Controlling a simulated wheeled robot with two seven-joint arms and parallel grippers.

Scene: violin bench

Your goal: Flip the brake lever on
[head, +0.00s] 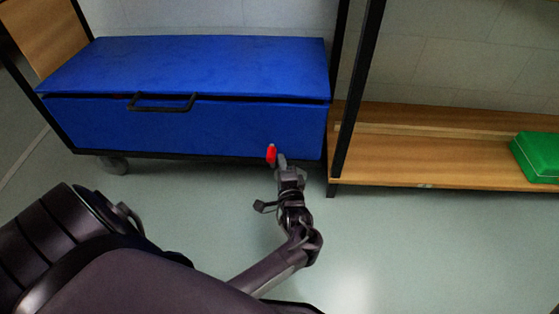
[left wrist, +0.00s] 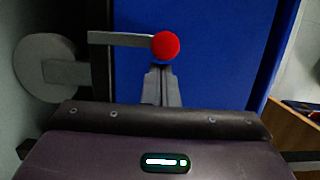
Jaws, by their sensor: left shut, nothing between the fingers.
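The brake lever's red knob (head: 271,155) shows at the lower front edge of the blue chest, near its right end. In the left wrist view the red knob (left wrist: 165,46) sits at the end of a thin grey bar (left wrist: 120,38) that runs left to a dark post beside a caster wheel. My left gripper (head: 282,160) is shut and empty, just right of the knob in the head view. My right gripper is out of view.
The blue chest (head: 190,128) with a black handle (head: 162,103) stands in a dark-framed cart on casters (head: 114,164). A wooden shelf (head: 420,160) with a green case (head: 538,155) stands at the right. The floor (head: 420,250) in front is clear.

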